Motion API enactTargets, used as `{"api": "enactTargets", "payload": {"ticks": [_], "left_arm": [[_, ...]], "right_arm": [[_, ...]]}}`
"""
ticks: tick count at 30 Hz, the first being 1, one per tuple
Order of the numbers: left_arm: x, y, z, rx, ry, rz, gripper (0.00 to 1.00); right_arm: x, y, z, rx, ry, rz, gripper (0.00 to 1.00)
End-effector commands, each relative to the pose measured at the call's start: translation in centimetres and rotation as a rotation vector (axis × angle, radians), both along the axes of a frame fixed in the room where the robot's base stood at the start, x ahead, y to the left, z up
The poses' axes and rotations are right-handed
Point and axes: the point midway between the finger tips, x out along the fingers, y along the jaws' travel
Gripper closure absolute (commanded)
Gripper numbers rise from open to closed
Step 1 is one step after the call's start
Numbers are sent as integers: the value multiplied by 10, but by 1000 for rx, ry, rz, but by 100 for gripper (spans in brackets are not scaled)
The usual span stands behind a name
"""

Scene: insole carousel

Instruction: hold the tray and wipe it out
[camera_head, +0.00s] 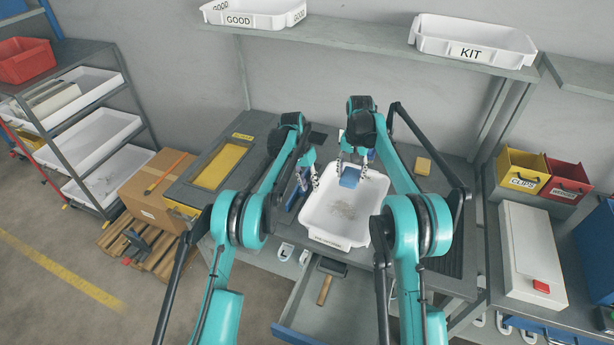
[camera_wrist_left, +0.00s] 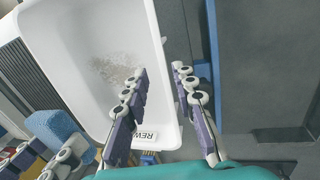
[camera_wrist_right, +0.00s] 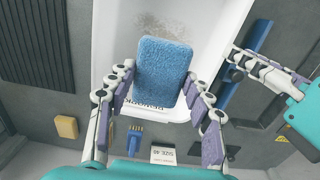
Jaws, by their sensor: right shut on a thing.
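The white tray (camera_head: 318,218), with a label on its front wall, lies on the workbench. A patch of greyish crumbs (camera_head: 343,210) lies on its floor. My left gripper (camera_head: 312,179) is at the tray's left rim. In the left wrist view its fingers (camera_wrist_left: 160,72) straddle the rim, one inside and one outside, with a visible gap. My right gripper (camera_wrist_right: 155,88) is shut on a blue sponge (camera_wrist_right: 163,68) and holds it at the tray's far end. The sponge also shows in the head view (camera_head: 350,177). Whether it touches the tray floor I cannot tell.
A yellow block (camera_head: 423,166) lies on the bench right of the tray. A blue-handled brush (camera_wrist_right: 135,135) and a size card (camera_wrist_right: 163,155) lie behind the tray. An open drawer (camera_head: 335,305) with a wooden-handled tool juts out below the bench front. Bins stand at the right.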

Motion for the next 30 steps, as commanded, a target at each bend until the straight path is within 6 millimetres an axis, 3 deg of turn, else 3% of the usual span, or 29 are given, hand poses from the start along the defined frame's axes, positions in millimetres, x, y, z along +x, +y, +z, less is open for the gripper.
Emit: {"api": "enactTargets", "payload": {"ticks": [3,10,15,24,27,30], "left_arm": [[-2,-6,-24,0,0,-1,73],[-5,-13,-59,0,0,-1,73],[-6,-15,-70,0,0,0,73],[-6,-16,-72,0,-1,0,73],[-6,-16,-72,0,-1,0,100],[-6,-16,-72,0,-1,0,100]], "right_arm": [[0,0,0,0,0,0,72],[0,0,0,0,0,0,72],[0,0,0,0,0,0,72],[0,0,0,0,0,0,72],[0,0,0,0,0,0,72],[0,0,0,0,0,0,72]]}}
